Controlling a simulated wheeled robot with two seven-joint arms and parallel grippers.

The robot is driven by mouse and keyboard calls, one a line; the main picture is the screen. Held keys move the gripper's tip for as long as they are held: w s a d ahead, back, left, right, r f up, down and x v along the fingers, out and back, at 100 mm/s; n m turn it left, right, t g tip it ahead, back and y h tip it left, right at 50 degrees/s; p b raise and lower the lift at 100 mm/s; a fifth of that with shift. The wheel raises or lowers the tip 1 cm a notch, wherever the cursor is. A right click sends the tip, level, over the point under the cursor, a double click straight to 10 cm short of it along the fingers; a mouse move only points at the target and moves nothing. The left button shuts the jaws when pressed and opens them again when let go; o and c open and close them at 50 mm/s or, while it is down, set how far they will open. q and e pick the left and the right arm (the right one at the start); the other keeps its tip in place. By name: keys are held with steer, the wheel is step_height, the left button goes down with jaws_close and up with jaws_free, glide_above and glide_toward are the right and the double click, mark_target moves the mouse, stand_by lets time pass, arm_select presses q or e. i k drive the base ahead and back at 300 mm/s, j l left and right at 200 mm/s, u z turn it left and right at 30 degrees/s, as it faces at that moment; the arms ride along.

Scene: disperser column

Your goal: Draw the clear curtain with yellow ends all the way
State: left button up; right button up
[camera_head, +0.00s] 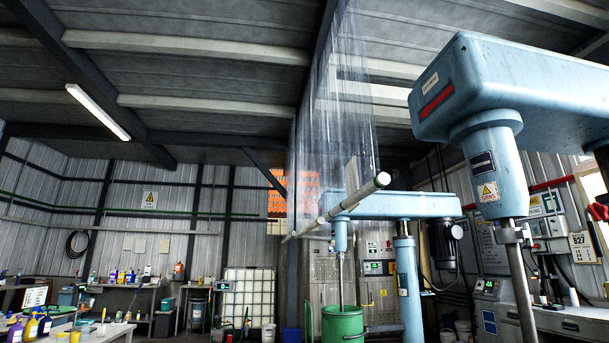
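A clear strip curtain (335,110) hangs in the upper middle of the head view, its top running out of the picture. Its strips are see-through, with the roof beams and back wall showing behind them. I cannot make out yellow ends on it. A pale round bar (345,203) slants across the curtain's lower part, its capped end toward the right. I cannot tell whether the bar touches the curtain. Neither of my grippers is in view.
A large light-blue disperser (560,85) with a vertical shaft fills the right side. Another blue disperser (400,206) stands over a green drum (343,326) below the curtain. A bench with bottles (95,333) is at lower left. A white caged tank (249,297) stands behind.

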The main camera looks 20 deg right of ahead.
mark_target(321, 219)
steer(key=u, duration=0.1)
steer(key=i+j, duration=0.15)
steer(key=j, duration=0.25)
steer(key=i+j+u, duration=0.1)
steer(key=j, duration=0.35)
steer(key=i+j, duration=0.25)
steer(key=j, duration=0.15)
steer(key=i+j+u, duration=0.1)
steer(key=j, duration=0.3)
steer(key=i+j+z, duration=0.1)
steer(key=i, duration=0.4)
steer(key=i+j, duration=0.2)
steer(key=i, duration=0.3)
steer(key=i+j+z, duration=0.15)
steer(key=i, duration=0.35)
steer(key=i+z, duration=0.1)
steer(key=i, duration=1)
steer(key=i+z, duration=0.1)
steer(key=i, duration=1)
steer(key=i+z, duration=0.1)
steer(key=i, duration=0.95)
steer(key=j, duration=0.1)
